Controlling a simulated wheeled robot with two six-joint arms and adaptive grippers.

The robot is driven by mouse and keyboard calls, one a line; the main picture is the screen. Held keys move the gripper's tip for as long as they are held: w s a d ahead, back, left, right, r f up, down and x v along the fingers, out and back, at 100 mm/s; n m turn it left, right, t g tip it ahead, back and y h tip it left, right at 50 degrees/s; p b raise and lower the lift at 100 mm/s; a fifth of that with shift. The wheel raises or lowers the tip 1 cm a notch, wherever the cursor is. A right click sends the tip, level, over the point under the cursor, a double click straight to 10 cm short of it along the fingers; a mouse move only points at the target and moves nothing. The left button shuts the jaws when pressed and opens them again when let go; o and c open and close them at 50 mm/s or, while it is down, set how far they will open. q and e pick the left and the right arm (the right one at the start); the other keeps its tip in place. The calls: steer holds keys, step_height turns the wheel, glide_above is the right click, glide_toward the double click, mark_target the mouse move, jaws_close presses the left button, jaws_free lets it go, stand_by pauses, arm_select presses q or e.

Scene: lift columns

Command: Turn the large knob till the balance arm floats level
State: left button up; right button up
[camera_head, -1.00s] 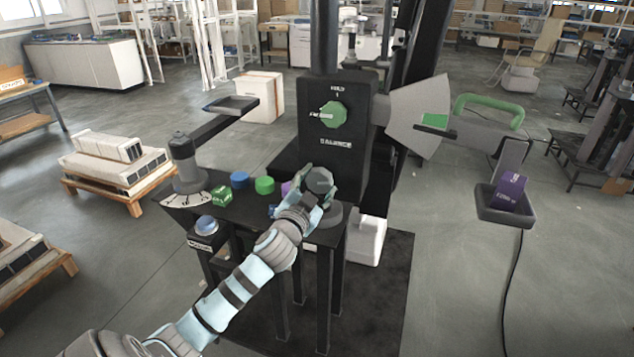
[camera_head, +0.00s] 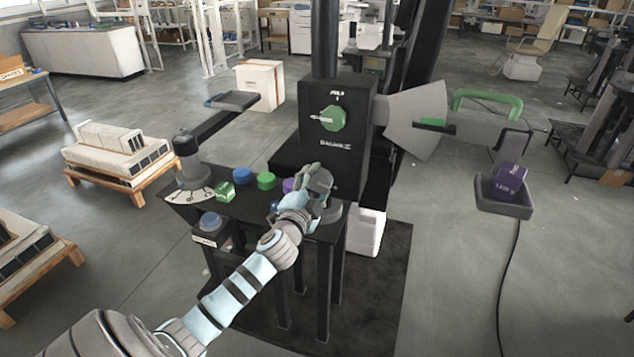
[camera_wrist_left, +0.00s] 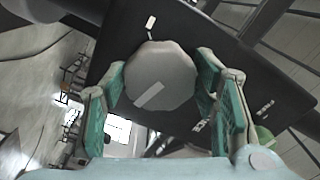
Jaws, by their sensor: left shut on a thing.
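The large grey knob (camera_head: 320,181) stands on the dark bench in front of the column. My left gripper (camera_head: 308,185) is shut on it. In the left wrist view, the knob's round face (camera_wrist_left: 160,75) with a pale bar mark sits between the teal fingers of my gripper (camera_wrist_left: 162,85). The balance arm (camera_head: 475,131) reaches right from the column, past a grey sector plate (camera_head: 405,118) with a green mark (camera_head: 433,122). It slopes slightly down to the right in the picture; I cannot tell if it is truly level. My right gripper is not in view.
A tray (camera_head: 503,208) with a purple box (camera_head: 511,182) hangs at the balance arm's right end. A smaller green knob (camera_head: 333,118) is on the column. Green (camera_head: 266,181) and blue (camera_head: 243,176) round pieces and a green block (camera_head: 225,191) are on the bench, left of my gripper.

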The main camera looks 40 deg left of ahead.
arm_select(q)
steer(key=o, duration=1.2)
steer(key=shift+c, duration=0.2)
steer(key=v, duration=1.2)
steer(key=shift+w, duration=0.1)
